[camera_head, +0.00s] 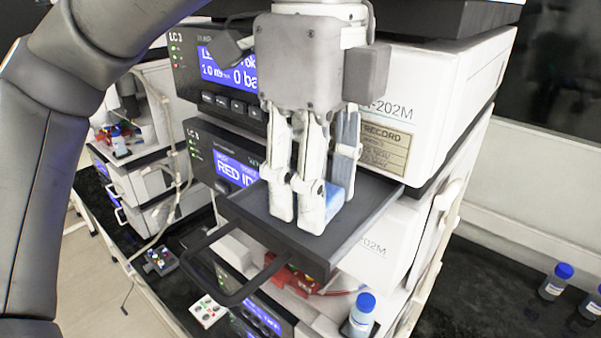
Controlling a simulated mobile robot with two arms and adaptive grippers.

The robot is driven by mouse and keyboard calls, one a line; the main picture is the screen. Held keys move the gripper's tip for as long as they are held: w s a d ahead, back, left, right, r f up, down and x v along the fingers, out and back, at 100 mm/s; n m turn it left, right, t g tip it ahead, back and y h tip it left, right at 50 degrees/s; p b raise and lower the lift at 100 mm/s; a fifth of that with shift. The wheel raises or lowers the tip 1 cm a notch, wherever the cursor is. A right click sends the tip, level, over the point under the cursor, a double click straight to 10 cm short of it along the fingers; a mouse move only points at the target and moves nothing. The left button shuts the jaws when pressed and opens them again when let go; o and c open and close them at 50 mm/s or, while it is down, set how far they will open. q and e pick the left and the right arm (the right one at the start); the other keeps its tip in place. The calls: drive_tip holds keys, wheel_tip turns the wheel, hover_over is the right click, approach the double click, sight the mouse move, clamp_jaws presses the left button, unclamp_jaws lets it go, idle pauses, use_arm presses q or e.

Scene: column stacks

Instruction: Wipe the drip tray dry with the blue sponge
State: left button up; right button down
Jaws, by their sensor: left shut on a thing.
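My left gripper (308,208) points down over the drip tray and is shut on the blue sponge (335,197). The sponge shows only as a small blue patch beside the fingers; the rest is hidden behind them. The sponge is at the tray's surface, though I cannot tell how firmly it touches. The dark grey drip tray (270,232) sticks out from the front of the stack, with a black loop handle at its front. I cannot see whether its surface is wet. My right gripper is not in view.
White instrument modules with blue screens (233,172) stand above and behind the tray. A blue-capped bottle (361,314) stands below it, near red parts (290,277). More blue-capped bottles (555,282) stand on the black bench at right. Another stack (150,190) stands at left.

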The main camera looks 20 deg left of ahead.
use_arm(q)
drive_tip(key=shift+s+d, duration=0.1)
drive_tip(key=shift+d, duration=0.3)
drive_tip(key=shift+w+a+r, duration=0.1)
drive_tip(key=shift+w+a, duration=0.15)
drive_tip(key=shift+a, duration=0.2)
drive_tip(key=shift+w+a, duration=0.15)
drive_tip(key=shift+a, duration=0.3)
drive_tip(key=shift+s+d, duration=0.25)
drive_tip(key=shift+d, duration=0.45)
drive_tip(key=shift+s+d, duration=0.2)
drive_tip(key=shift+d, duration=0.45)
drive_tip(key=shift+w+a+f, duration=0.1)
drive_tip(key=shift+w+a, duration=0.1)
drive_tip(key=shift+a, duration=0.45)
drive_tip(key=shift+w+a+f, duration=0.1)
drive_tip(key=shift+w+a, duration=0.05)
drive_tip(key=shift+a, duration=0.45)
drive_tip(key=shift+o, duration=0.2)
drive_tip(key=shift+s+d+f, duration=0.1)
drive_tip(key=shift+s+d, duration=0.15)
drive_tip(key=shift+d, duration=0.3)
drive_tip(key=shift+c, duration=0.2)
drive_tip(key=shift+d, duration=0.15)
